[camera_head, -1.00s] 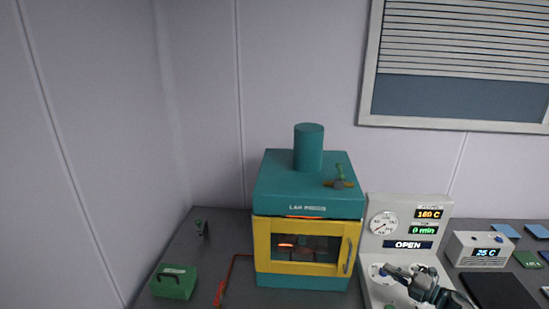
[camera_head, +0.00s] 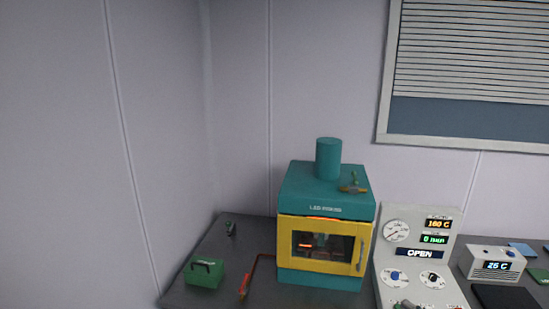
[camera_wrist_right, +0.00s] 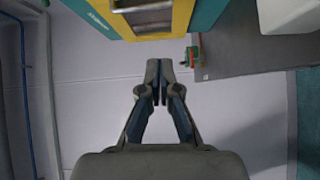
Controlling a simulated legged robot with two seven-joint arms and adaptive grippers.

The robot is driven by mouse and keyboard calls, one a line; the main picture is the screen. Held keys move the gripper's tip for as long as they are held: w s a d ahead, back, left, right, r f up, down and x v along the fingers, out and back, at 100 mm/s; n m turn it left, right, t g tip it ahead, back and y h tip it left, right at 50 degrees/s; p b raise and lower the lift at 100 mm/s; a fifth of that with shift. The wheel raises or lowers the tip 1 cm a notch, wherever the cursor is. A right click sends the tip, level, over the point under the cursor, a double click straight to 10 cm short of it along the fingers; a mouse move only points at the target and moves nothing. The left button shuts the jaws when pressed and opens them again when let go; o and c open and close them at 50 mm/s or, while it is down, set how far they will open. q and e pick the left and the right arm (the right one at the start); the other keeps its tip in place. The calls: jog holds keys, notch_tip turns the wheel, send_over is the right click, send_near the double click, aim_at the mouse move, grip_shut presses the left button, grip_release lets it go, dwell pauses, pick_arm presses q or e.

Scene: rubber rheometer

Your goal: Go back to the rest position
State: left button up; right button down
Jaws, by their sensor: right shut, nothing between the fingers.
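My right gripper (camera_wrist_right: 159,72) is shut and empty in the right wrist view, its two fingers together over a pale, bare surface. In the head view only a small part of it (camera_head: 404,304) shows at the bottom edge, in front of the grey control panel (camera_head: 388,262). The teal lab press (camera_head: 300,186) with its closed yellow door (camera_head: 285,240) stands to the left of the panel. The press's yellow and teal front also shows at the top of the right wrist view (camera_wrist_right: 183,20), apart from the fingers. My left gripper is not in view.
The panel reads 160 C, 0 min and OPEN. A green box (camera_head: 205,275) and a red-handled tool (camera_head: 243,287) are on the dark table (camera_head: 222,258) at the left. A white 25 C unit (camera_head: 480,264) and a dark plate (camera_head: 505,297) are at the right.

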jog(key=s+a+f+m+h, duration=0.4)
jog(key=a+f+m, duration=0.2)
jog(key=a+f, duration=0.35)
jog(key=s+a+f+m+h, duration=0.35)
jog(key=a+f+m, duration=0.35)
jog(key=a+f, duration=0.25)
jog(key=s+a+f+m+g+h, duration=0.1)
jog(key=s+f+m+g, duration=0.2)
jog(key=s, duration=0.8)
jog(key=s+f+m+g+h, duration=0.1)
jog(key=s+m+g, duration=0.3)
jog(key=s, duration=0.7)
jog(key=s+a+f+m+g+h, duration=0.1)
jog(key=s+f+m+g, duration=0.2)
jog(key=s, duration=0.8)
notch_tip(320, 180, down, 22)
jog(key=s+g, duration=0.2)
jog(key=s+d+f+g, duration=0.1)
jog(key=s+d+f, duration=0.2)
jog(key=s+f, duration=1.5)
jog(key=shift+n, duration=0.3)
